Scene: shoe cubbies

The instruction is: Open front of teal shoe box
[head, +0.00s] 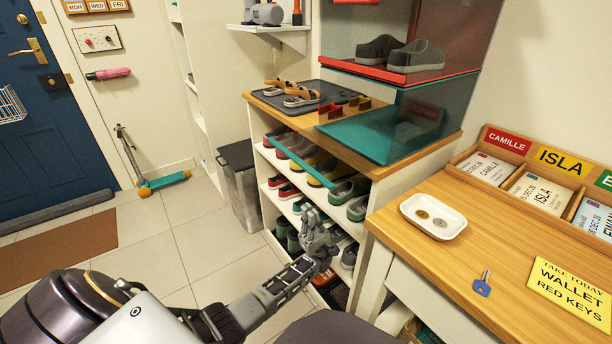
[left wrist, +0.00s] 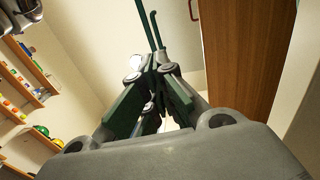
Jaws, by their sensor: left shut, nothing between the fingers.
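The teal shoe box (head: 372,134) is the lower of two stacked clear boxes on the wooden top of the shoe cubby. Its front side looks open. A teal bar (head: 300,160) lies out in front of the cubby's upper shelf, apparently the edge of the lowered clear front. Sandals' neighbours, small dark red and yellow items, show near and through the box. My left gripper (head: 313,218) is shut and empty, below the teal bar and before the lower shelves. Its closed fingers (left wrist: 152,65) also show in the left wrist view. My right gripper is out of view.
A red-edged clear box (head: 400,73) with dark shoes sits above. Sandals rest on a dark tray (head: 315,96) to the left. A wooden counter (head: 440,205) with a white dish (head: 433,217) stands at right. The tiled floor at left is mostly clear.

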